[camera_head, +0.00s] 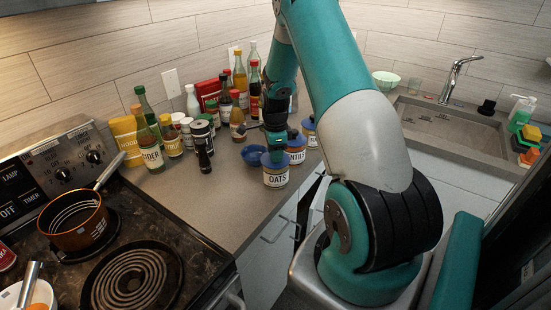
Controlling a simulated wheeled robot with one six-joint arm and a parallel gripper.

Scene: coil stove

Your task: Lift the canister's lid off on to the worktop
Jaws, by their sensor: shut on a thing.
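The oats canister (276,180), a cream jar with a blue lid (266,160), stands upright near the worktop's front edge. My gripper (276,152) points down over this canister and is shut on the top of its lid. The lid appears to sit on the canister's rim; a small gap cannot be ruled out at this size. The fingertips are small and partly lost against the lid. The worktop (205,205) is grey-brown.
Two similar blue-lidded canisters (296,152) stand close behind to the right. A blue bowl (252,156) is just left of the lid. Bottles and jars (153,155) crowd the back. The stove (135,280) with a copper pan (75,232) is left. Bare worktop lies front-left of the canister.

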